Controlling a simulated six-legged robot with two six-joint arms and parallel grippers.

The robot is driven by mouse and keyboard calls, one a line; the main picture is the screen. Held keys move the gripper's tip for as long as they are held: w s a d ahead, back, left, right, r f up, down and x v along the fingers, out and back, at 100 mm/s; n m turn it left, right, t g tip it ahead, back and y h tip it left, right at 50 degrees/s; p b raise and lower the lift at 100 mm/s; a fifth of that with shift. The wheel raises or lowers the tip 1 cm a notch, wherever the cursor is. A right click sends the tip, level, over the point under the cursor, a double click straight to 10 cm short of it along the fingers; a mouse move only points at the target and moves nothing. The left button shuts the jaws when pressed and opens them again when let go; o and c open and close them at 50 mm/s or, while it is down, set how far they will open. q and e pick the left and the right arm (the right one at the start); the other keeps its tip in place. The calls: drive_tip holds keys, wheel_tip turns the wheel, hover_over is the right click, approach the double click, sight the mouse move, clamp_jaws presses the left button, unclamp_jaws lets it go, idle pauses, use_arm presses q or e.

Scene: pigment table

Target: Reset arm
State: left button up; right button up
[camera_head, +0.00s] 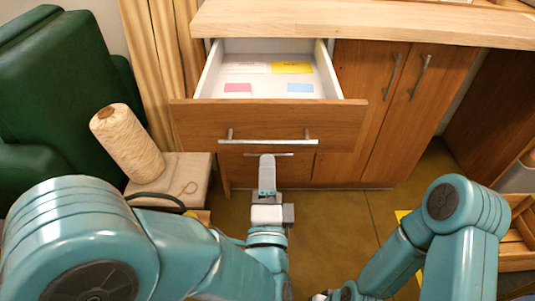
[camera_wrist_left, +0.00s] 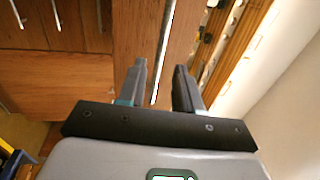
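My left gripper (camera_head: 267,160) points toward the cabinet, below and in front of the open drawer's front (camera_head: 345,115).
The drawer holds flat cards: yellow (camera_head: 292,67), pink (camera_head: 238,88), blue (camera_head: 300,88) and a pale one (camera_head: 247,68). A thread cone (camera_head: 128,143) and a green chair (camera_head: 60,90) stand left. A wooden crate (camera_head: 518,235) is at right. Floor is clear between my arms.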

use_arm(q)
drive_tip(key=shift+a, duration=0.1)
drive_tip(key=w+a+f+n+g+y, duration=0.2)
drive_tip(key=a+f+g, duration=0.1)
drive_tip(key=a+f, duration=0.6)
drive_tip(key=w+a+f+n+g+y, duration=0.1)
drive_tip(key=w+a+f+g+y, duration=0.15)
drive_tip(key=a+f, duration=0.65)
drive_tip(key=s+a+f+n+g+h, duration=0.1)
drive_tip(key=s+f+n+g, duration=0.15)
drive_tip(key=f, duration=0.45)
drive_tip(key=s+a+f+n+g+h, duration=0.1)
drive_tip(key=s+f+n+g+h, duration=0.15)
drive_tip(key=f, duration=0.35)
drive_tip(key=s+d+f+n+g+h, duration=0.4)
drive_tip(key=s+d+f+n+g, duration=0.2)
drive_tip(key=s+f, duration=0.3)
drive_tip(key=s+d+n+g+h, duration=0.1)
drive_tip(key=s+d+n+g, duration=0.15)
drive_tip(key=s+n, duration=0.3)
wheel_tip(320, 180, up, 28)
drive_tip(key=s+p, duration=0.1)
drive_tip(key=p, duration=2.6)
drive_tip(key=shift+g, duration=0.4)
